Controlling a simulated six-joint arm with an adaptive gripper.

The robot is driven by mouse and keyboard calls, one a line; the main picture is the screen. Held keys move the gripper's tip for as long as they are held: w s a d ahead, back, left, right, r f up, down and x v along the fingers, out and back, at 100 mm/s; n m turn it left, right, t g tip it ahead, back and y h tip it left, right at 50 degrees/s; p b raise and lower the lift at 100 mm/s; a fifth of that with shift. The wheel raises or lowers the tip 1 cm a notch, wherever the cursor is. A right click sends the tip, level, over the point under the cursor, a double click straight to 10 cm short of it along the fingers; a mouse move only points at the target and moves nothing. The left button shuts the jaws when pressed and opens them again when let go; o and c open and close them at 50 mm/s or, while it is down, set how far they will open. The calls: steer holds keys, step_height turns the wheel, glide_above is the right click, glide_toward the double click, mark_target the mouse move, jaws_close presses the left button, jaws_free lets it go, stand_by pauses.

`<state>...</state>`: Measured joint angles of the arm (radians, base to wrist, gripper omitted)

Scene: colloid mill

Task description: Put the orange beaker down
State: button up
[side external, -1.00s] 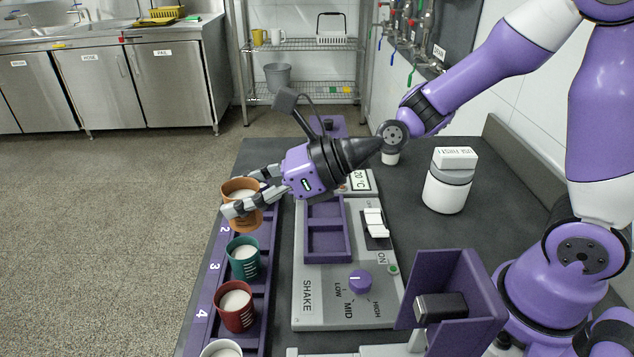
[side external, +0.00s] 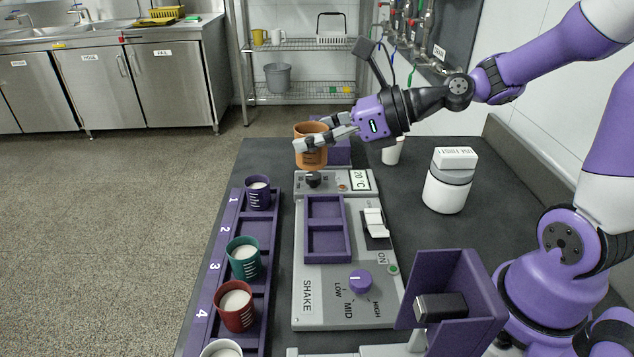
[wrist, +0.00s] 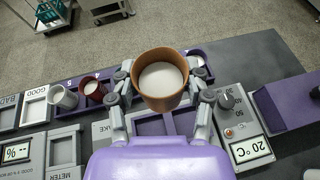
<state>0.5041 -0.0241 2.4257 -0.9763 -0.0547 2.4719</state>
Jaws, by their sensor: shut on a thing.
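The orange beaker (side external: 311,152) holds a white content and is upright in my gripper (side external: 318,140). In the side view it appears at the far end of the grey shaker panel (side external: 345,280), in front of a purple block (side external: 340,152), and looks raised. In the wrist view the orange beaker (wrist: 160,104) sits between both fingers, its open top facing the camera. My gripper is shut on it. The purple numbered rack (side external: 229,262) at left holds a purple beaker (side external: 258,192) at 1, a teal one (side external: 243,258) at 3 and a red one (side external: 235,306); slot 2 (side external: 252,232) is empty.
The shaker's two-cell purple holder (side external: 325,228) is empty. A knob (side external: 313,180) and a temperature display (side external: 359,180) sit at its far end. A white jar (side external: 448,190) and small white cup (side external: 392,152) stand right. A purple box (side external: 470,290) stands front right.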

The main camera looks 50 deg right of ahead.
steer(key=a+f+n+g+y, duration=0.1)
steer(key=a+f, duration=0.1)
steer(key=a, duration=0.5)
steer(key=a+f+n+g+y, duration=0.1)
steer(key=a+f+n, duration=0.1)
steer(key=a, duration=0.6)
steer(key=shift+f+y, duration=0.3)
steer(key=shift+f, duration=0.25)
steer(key=shift+w+a, duration=0.1)
steer(key=w+d+f, duration=0.4)
steer(key=w+d, duration=0.1)
steer(key=w+d+f, duration=0.3)
steer(key=shift+w, duration=0.15)
steer(key=shift+w+f, duration=0.1)
steer(key=shift+f, duration=1.7)
steer(key=shift+f, duration=0.1)
steer(key=o, duration=1.3)
steer(key=shift+c, duration=0.2)
